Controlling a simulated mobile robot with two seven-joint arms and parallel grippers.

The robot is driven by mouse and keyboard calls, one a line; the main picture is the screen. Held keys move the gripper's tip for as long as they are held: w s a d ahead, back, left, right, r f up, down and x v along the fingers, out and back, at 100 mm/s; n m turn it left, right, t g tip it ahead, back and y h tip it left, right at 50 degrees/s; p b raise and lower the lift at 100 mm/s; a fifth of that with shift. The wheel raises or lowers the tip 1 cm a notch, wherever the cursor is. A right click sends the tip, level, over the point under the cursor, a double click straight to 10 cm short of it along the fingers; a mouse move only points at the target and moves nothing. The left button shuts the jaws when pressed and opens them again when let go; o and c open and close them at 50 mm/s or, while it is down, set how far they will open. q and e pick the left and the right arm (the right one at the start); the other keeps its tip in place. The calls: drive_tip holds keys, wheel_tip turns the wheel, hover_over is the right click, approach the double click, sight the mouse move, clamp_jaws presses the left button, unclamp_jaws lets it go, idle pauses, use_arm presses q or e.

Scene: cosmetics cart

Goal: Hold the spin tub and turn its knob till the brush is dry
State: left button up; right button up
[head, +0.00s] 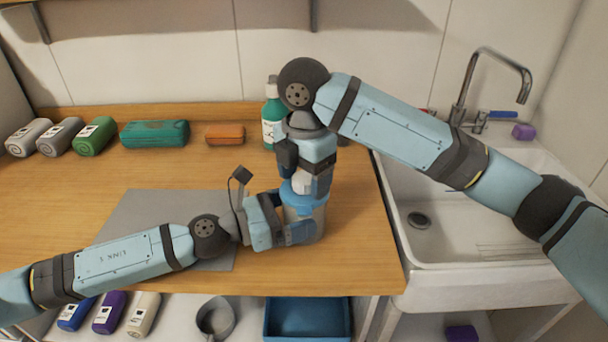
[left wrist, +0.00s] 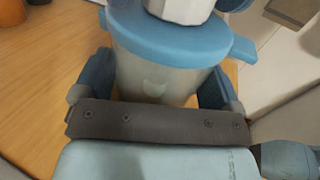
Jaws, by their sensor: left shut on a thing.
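The spin tub (head: 309,217) is a grey translucent cup with a blue lid, upright on the wooden counter near its right end. My left gripper (head: 292,234) is shut around the tub's body from the left; the left wrist view shows its fingers on both sides of the tub (left wrist: 165,82). The knob (head: 303,184) is white and faceted, on top of the blue lid (left wrist: 172,38). My right gripper (head: 304,180) points down from above at the knob; whether its fingers grip it is not clear. The brush does not show.
A green bottle (head: 272,115) stands behind the right arm. Rolled towels (head: 94,136), a green case (head: 155,134) and an orange block (head: 225,134) line the back. A grey mat (head: 150,207) lies under the left arm. A sink (head: 470,225) is at right.

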sight(304, 177)
wheel_tip(304, 177, up, 12)
idle(0.6)
idle(0.8)
use_arm(q)
drive_tip(key=o, duration=0.8)
